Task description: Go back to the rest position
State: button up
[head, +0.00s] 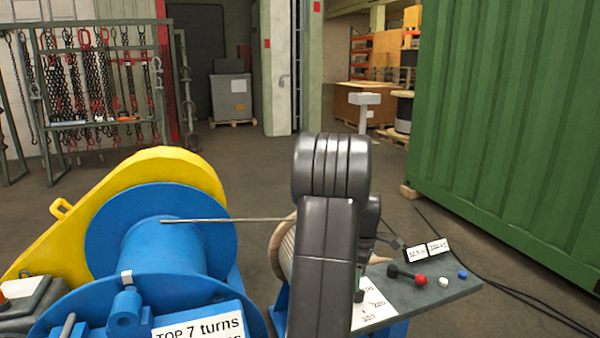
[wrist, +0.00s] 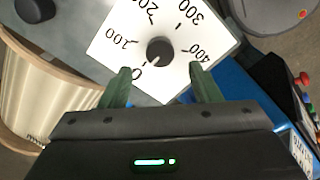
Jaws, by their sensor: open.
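My gripper (wrist: 161,84) is open and empty in the wrist view, with its two green fingers apart. Between and beyond the fingertips is a dark round knob (wrist: 160,50) on a white dial plate (wrist: 128,28) marked 0 to 400. The knob's light mark appears to point toward the 0 side. The fingers do not visibly touch the knob. Part of the dial plate shows right of the arm (head: 373,304).
A grey panel (head: 440,290) carries a red-tipped lever (head: 420,280).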

notch_tip(320, 180, up, 9)
notch_tip(320, 180, down, 14)
jog(key=shift+f, duration=0.25)
jog(key=shift+m, duration=0.3)
jog(key=m, duration=1.9)
jog(key=shift+m+b, duration=0.3)
jog(key=shift+b, duration=0.1)
jog(key=shift+r, duration=0.1)
